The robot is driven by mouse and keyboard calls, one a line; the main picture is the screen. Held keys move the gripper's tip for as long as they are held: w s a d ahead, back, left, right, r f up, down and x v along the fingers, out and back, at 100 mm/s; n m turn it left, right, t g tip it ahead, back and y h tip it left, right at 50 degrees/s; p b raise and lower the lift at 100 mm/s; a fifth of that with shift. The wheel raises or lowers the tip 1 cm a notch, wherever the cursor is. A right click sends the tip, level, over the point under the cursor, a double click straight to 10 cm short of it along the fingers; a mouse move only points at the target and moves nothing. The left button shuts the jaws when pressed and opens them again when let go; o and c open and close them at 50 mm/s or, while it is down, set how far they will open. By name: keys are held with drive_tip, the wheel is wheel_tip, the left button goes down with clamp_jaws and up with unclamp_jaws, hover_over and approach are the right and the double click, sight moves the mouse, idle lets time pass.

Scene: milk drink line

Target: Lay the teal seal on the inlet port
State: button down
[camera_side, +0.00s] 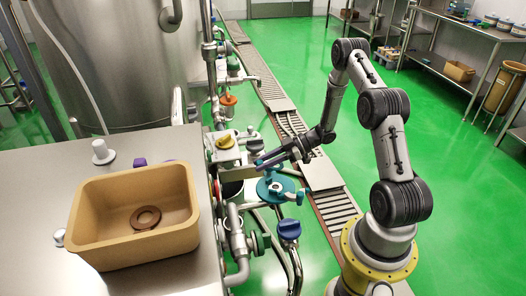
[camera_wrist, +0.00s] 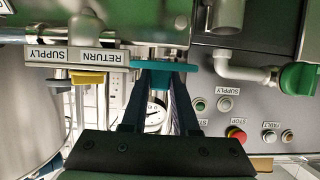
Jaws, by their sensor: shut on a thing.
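My gripper (camera_wrist: 160,72) is shut on the teal seal (camera_wrist: 163,67), which shows almost edge-on across the fingertips in the wrist view. I cannot tell for sure which opening is the inlet port. A round opening with a dark inside (camera_side: 232,189) stands just left of and below the gripper. The seal is held in the air.
A tan bin (camera_side: 135,180) with a brown ring (camera_side: 146,218) stands on the steel bench at left. A yellow knob (camera_side: 224,142) and a blue knob (camera_side: 289,229) crowd the pipes. The wrist view shows a RETURN/SUPPLY label (camera_wrist: 75,55) and a red button (camera_wrist: 236,135).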

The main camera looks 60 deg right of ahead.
sight(263, 189)
drive_tip(key=shift+f, duration=4.4)
drive_tip(key=shift+f, duration=0.55)
drive_tip(key=c, duration=0.6)
unclamp_jaws()
